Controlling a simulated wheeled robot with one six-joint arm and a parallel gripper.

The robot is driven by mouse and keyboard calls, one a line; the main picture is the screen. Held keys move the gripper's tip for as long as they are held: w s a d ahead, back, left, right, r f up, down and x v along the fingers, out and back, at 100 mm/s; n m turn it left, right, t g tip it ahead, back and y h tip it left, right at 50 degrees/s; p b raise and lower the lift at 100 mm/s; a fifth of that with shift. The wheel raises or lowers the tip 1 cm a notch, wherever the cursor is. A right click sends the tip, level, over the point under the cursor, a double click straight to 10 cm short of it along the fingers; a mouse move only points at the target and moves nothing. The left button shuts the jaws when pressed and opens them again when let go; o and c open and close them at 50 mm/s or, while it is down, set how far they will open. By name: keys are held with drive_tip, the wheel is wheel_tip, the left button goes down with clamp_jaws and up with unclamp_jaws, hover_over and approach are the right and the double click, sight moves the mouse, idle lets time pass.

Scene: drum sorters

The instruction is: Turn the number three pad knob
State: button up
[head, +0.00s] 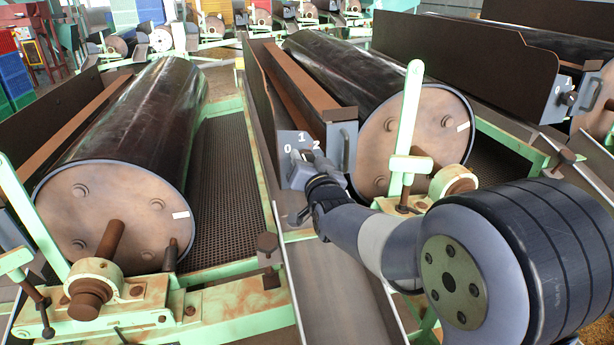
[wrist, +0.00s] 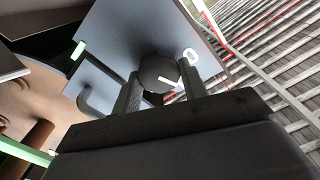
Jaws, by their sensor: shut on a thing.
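A grey control box (head: 296,174) with white marks 0, 1 and 2 stands at the end of the trough beside the middle drum in the head view. My gripper (head: 309,160) is at its face and hides the knob there. In the wrist view, the dark round knob (wrist: 158,72) sits between the two fingers of my gripper (wrist: 160,84), which is shut on it. The grey box face (wrist: 125,32) is behind the knob, with a white 0 and part of another mark to the right. I cannot read which number this pad has.
A middle drum (head: 415,145) and pale green lever (head: 408,120) stand close right of my gripper. A left drum (head: 110,215) rests on a green frame. Another grey box with a knob (head: 568,98) is at the right. A handle (wrist: 92,100) sits beside the gripped knob.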

drive_tip(key=shift+f+m+b, duration=0.1)
drive_tip(key=shift+m+b, duration=1.75)
drive_tip(key=shift+m, duration=0.05)
drive_tip(key=o, duration=1)
drive_tip(key=v, duration=1.1)
drive_tip(key=shift+w, duration=0.1)
drive_tip(key=x, duration=1.1)
